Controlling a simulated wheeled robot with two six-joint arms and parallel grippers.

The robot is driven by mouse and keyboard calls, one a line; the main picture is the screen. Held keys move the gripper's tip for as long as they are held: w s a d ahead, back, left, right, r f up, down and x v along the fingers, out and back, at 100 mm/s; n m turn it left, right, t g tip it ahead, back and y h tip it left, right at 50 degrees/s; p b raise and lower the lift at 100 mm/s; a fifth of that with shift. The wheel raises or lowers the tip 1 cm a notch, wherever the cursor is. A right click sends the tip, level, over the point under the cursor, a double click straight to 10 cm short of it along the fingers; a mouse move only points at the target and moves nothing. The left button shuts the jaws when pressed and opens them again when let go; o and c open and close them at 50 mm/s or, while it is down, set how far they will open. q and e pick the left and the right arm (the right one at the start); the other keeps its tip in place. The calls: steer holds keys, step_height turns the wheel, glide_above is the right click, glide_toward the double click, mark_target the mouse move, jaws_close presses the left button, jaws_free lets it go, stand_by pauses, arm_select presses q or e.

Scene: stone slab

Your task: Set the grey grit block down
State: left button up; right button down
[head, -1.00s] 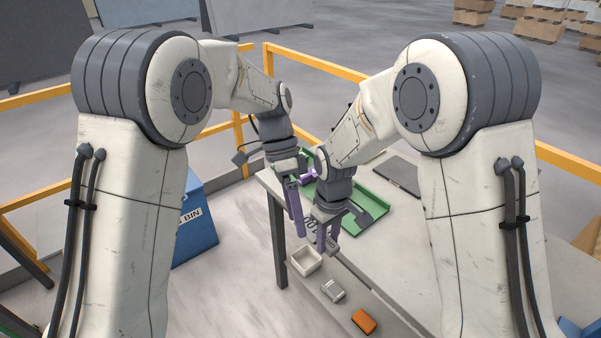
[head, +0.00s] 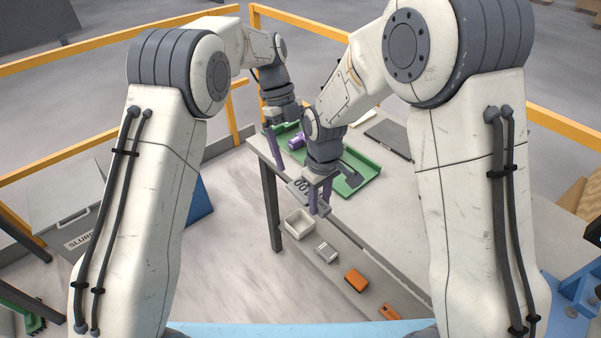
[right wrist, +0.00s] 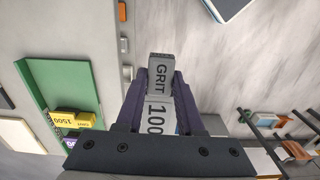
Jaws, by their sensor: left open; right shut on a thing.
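The grey grit block (right wrist: 160,92), lettered GRIT and 100, is between the purple fingers of my right gripper (right wrist: 160,88) in the right wrist view. In the head view, my right gripper (head: 320,197) is shut on the block (head: 300,186), near the left edge of the workbench and just behind a small white dish. My left gripper (head: 280,148) is open, farther back, by the green tray, with no object seen in it. The arm partly hides its fingers. I cannot tell the block's height above the surface.
A green tray (head: 362,190) lies behind, with a purple block (head: 296,141) in it; the right wrist view also shows a yellow block (right wrist: 72,119). The white dish (head: 300,223), a grey item (head: 326,252) and an orange block (head: 356,279) line the bench's near side. The bench (head: 385,235) has bare room.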

mark_target(304, 186)
arm_select(q)
steer(key=x, duration=0.8)
steer(key=shift+s+d+f, duration=0.1)
steer(key=shift+f, duration=0.2)
steer(key=c, duration=1.2)
steer(key=shift+c, duration=1.4)
arm_select(e)
steer(key=c, duration=0.9)
jaws_free()
steer(key=shift+c, duration=0.2)
steer(key=o, duration=0.5)
steer(key=shift+r, duration=0.1)
